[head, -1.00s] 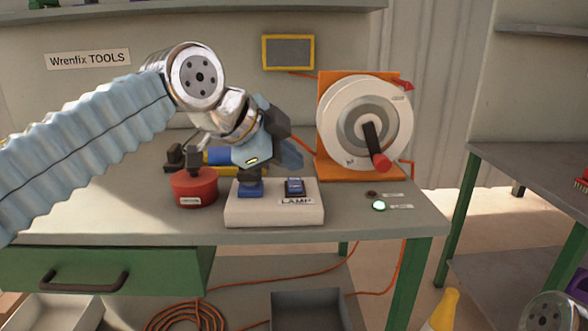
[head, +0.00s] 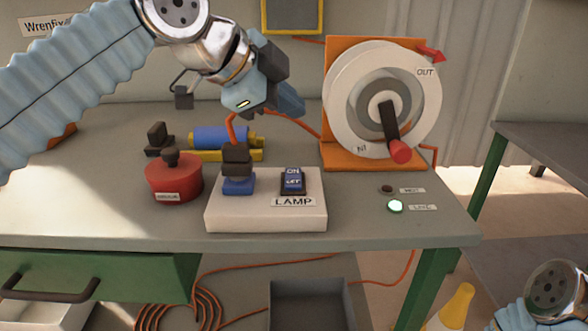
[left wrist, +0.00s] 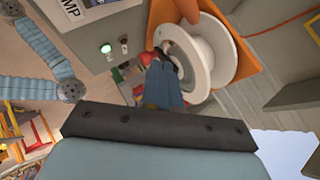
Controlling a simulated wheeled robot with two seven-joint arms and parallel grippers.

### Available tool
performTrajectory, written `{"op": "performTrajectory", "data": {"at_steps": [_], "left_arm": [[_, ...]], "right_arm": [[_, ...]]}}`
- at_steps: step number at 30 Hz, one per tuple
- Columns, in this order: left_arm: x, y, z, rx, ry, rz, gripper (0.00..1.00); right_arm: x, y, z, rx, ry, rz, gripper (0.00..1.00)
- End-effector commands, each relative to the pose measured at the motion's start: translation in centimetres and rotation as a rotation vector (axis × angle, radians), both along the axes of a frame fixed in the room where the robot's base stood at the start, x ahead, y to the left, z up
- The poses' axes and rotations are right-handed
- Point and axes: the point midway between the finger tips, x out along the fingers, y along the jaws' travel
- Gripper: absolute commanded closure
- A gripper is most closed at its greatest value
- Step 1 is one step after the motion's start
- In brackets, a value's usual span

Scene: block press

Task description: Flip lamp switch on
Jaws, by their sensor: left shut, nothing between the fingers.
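The lamp switch (head: 292,181) is a small blue rocker in a dark frame, marked ON at its top. It sits on the right part of a white box (head: 236,216) labelled LAMP. I cannot tell which way the rocker is tipped. A blue and dark plunger-like part (head: 237,171) stands on the box's left. My left gripper (head: 292,104) is shut and empty, above and behind the box, apart from the switch. In the left wrist view its blue fingers (left wrist: 163,86) are together, and only a corner of the box (left wrist: 75,12) shows. My right gripper is out of view.
A red round container (head: 173,182) stands left of the box. A white wheel (head: 343,93) with a red-tipped crank on an orange plate stands behind right. Bare bench top lies at the front.

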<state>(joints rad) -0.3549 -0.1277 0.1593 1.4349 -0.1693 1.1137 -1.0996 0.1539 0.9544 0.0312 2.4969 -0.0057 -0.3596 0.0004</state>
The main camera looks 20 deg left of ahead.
Motion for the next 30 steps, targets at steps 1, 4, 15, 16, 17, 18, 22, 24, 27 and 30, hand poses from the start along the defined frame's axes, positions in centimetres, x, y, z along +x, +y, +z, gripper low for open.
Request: {"op": "performTrajectory", "data": {"at_steps": [1,4,15,16,17,18,22,24,27,30], "left_arm": [[0.0,0.0,-0.5,0.0,0.001,0.0,1.0],[0.1,0.0,-1.3,0.0,0.001,0.0,1.0],[0.8,0.2,-6.3,0.0,0.001,0.001,1.0],[0.8,0.3,-6.7,0.0,0.001,0.001,1.0],[0.9,0.3,-7.1,0.0,0.001,0.001,1.0],[1.0,0.3,-7.5,0.0,0.001,0.001,1.0],[1.1,0.3,-8.5,0.0,0.001,0.001,1.0],[1.2,0.3,-8.6,0.0,0.001,0.001,1.0],[1.2,0.3,-8.6,0.0,0.0,0.0,1.0],[1.2,0.3,-8.6,0.0,0.0,0.0,1.0]], "right_arm": [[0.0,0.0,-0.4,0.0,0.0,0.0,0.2],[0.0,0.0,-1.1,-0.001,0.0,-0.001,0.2],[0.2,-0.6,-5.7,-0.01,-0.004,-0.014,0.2],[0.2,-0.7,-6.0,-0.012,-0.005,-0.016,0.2],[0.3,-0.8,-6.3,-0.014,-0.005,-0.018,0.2],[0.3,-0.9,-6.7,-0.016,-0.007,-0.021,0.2],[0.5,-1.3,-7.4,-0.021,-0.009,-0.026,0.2],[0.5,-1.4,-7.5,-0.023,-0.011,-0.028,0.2],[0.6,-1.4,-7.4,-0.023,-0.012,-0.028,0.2],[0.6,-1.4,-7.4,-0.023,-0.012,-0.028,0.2]]}}
